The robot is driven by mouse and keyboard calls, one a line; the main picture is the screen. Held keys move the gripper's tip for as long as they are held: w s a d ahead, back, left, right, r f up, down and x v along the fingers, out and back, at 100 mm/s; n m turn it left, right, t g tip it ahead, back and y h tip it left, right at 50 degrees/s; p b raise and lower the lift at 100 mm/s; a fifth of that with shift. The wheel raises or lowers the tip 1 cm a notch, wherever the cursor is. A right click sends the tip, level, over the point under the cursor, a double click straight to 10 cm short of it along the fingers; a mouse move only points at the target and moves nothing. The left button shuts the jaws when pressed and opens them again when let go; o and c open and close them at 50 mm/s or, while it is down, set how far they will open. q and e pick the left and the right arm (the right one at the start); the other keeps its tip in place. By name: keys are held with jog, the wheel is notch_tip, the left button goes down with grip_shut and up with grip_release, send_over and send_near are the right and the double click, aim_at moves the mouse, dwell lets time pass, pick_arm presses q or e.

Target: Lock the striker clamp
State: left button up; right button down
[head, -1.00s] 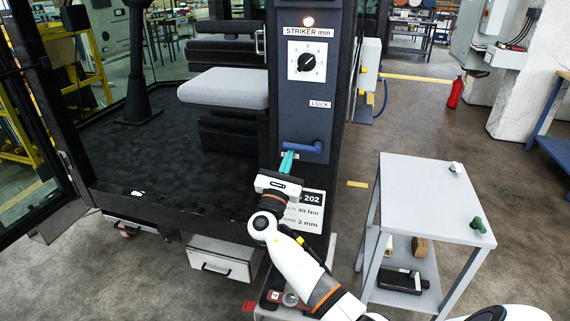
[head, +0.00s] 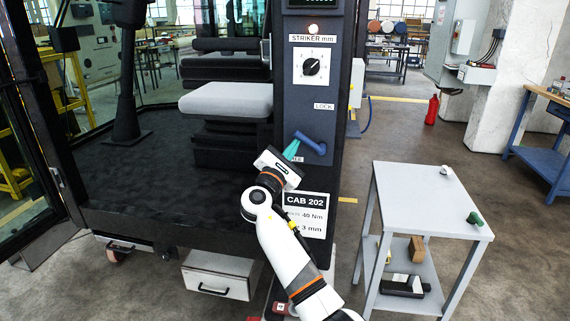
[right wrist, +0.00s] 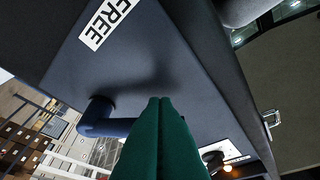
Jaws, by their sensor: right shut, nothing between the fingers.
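The striker clamp is a blue lever (head: 309,143) on the dark pillar panel. It is tilted, its left end higher than its right end. The LOCK label (head: 324,106) is above it, and the FREE label (head: 296,160) is below, partly covered. My right gripper (head: 292,149) has its teal fingers shut and empty, just below the lever's left part. In the right wrist view the shut fingers (right wrist: 160,102) are beside the blue lever (right wrist: 98,118), with the FREE label (right wrist: 104,22) beyond. I cannot tell whether they touch. My left gripper is out of view.
A striker dial (head: 312,66) and a lit lamp (head: 313,29) are higher on the panel. A grey trolley (head: 425,197) stands at right with small items on it. The cab seat (head: 228,100) is left of the pillar. Open floor lies between pillar and trolley.

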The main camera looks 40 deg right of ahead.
jog(key=m, duration=0.1)
jog(key=r+m+g, duration=0.1)
jog(key=m, duration=0.1)
jog(key=r+m+g, duration=0.1)
jog(key=shift+s+d+r+m, duration=0.15)
jog(key=shift+s+d+m, duration=0.2)
jog(key=shift+d+m, duration=0.05)
jog(key=shift+s+d+r+m+g+y, duration=0.15)
jog(key=shift+r+m+g+y, duration=0.15)
jog(key=shift+m, duration=0.25)
jog(key=shift+s+d+r+m+g+y, duration=0.1)
jog(key=shift+r+m+g+y, duration=0.15)
jog(key=shift+m, duration=0.3)
jog(key=m, duration=0.1)
jog(key=s+d+r+m+g+y, duration=0.1)
jog(key=m, duration=0.1)
jog(key=shift+r+p, duration=0.15)
jog(key=shift+p, duration=0.15)
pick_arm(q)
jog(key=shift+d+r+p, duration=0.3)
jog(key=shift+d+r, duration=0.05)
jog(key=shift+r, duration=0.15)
pick_arm(e)
jog(key=shift+s+d+r+m+y, duration=0.2)
jog(key=shift+s+d+m+y, duration=0.15)
jog(key=shift+m, duration=0.45)
jog(key=shift+s, duration=0.1)
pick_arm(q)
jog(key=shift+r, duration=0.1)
